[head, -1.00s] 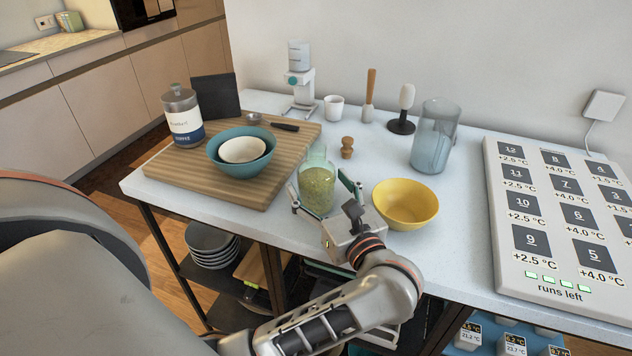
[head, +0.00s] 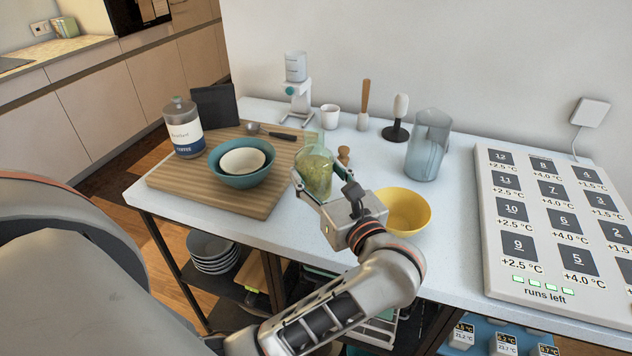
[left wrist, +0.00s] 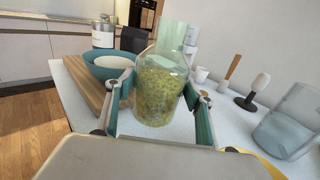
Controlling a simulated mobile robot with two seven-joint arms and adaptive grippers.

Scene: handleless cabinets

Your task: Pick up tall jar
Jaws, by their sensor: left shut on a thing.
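The tall jar is a clear greenish glass jar (head: 318,170) with yellow-green contents, between the coffee jar and the yellow bowl in the head view. It also fills the middle of the left wrist view (left wrist: 162,85). My left gripper (head: 316,186) is shut on it, with a teal-lined finger on each side of the glass in the left wrist view (left wrist: 158,100). The jar looks slightly tilted in the head view and appears raised off the white table (head: 290,226). My right gripper is not in view.
A cutting board (head: 222,190) with a teal bowl (head: 228,178) is to the left. A small wooden piece (head: 344,155), a clear pitcher (head: 428,145) and a large panel (head: 540,225) are to the right.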

